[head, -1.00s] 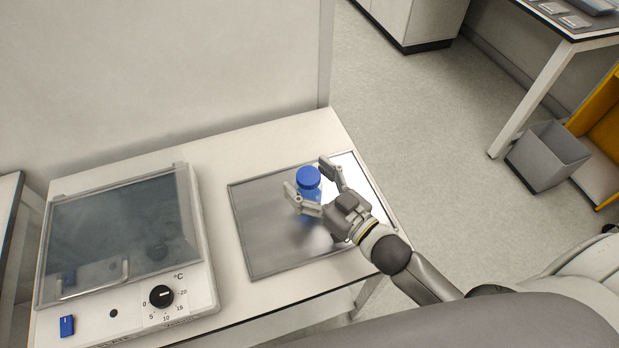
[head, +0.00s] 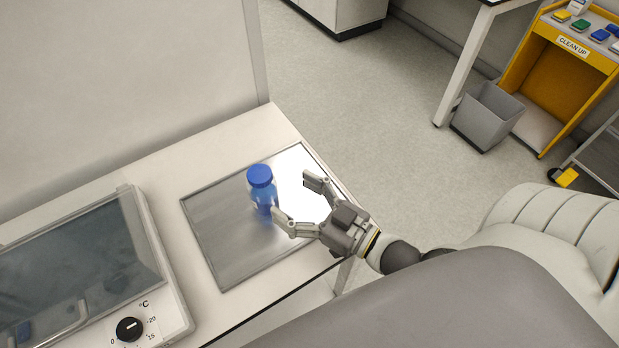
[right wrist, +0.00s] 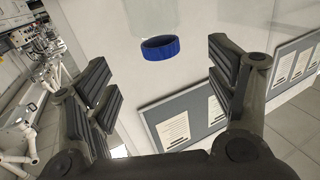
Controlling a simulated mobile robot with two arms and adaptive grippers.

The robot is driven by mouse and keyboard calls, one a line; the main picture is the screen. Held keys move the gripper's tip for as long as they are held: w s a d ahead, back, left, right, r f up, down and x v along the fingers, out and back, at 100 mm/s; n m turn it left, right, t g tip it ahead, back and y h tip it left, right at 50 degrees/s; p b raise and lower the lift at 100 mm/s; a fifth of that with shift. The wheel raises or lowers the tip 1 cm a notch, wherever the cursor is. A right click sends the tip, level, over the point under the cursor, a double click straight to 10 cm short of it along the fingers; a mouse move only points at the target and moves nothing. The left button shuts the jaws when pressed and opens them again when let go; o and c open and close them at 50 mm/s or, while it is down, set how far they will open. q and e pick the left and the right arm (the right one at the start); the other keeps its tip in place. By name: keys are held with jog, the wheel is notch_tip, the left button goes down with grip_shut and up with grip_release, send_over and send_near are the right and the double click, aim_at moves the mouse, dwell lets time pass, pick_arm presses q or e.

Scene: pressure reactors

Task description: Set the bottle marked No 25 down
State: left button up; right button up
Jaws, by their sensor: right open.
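The bottle (head: 262,190) has a blue cap and a clear, bluish body. It stands upright on the metal tray (head: 225,255) on the white bench; no marking on it can be read. My right gripper (head: 295,202) is open and empty, to the right of the bottle in the head view, its fingers apart from the cap. One finger overlaps the bottle's lower right edge in the picture; I cannot tell if it touches. In the right wrist view the blue cap (right wrist: 160,47) shows beyond and between the open fingers (right wrist: 165,95). My left gripper is out of view.
A lidded device (head: 75,270) with a temperature dial stands on the bench to the left of the tray. A panel (head: 120,80) rises behind the bench. To the right are open floor, a grey bin (head: 487,115) and a yellow clean-up station (head: 545,80).

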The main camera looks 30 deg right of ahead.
jog(key=shift+v, duration=1.6)
